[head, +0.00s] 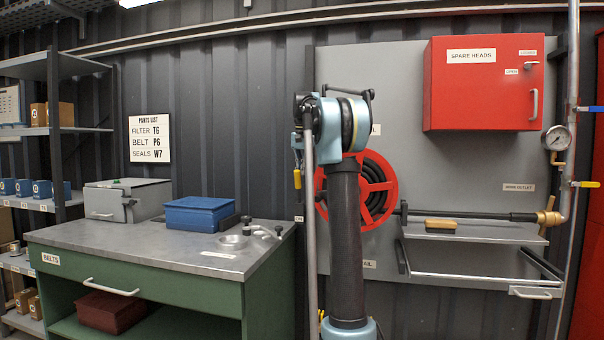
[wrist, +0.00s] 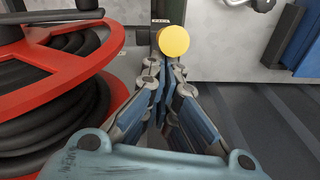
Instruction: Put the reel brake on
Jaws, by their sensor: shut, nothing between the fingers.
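The red hose reel (head: 386,193), wound with black hose, is mounted on the grey panel, partly hidden behind my arm in the head view. In the wrist view the reel's red rim (wrist: 75,85) fills the left side. A yellow round knob (wrist: 174,41) shows just beyond my fingertips; whether it is the brake's handle I cannot tell. My gripper (wrist: 164,68) is shut and empty, to the right of the reel, with its tips pointing toward the knob. Whether they touch the knob is unclear. The gripper is hidden in the head view.
A grey workbench (head: 150,240) with a blue box (head: 198,214) stands left. A red cabinet (head: 482,84) hangs upper right. A hose nozzle (head: 548,218) and a shelf (head: 470,232) lie right of the reel. A dark handle (wrist: 88,14) sits on the reel's face.

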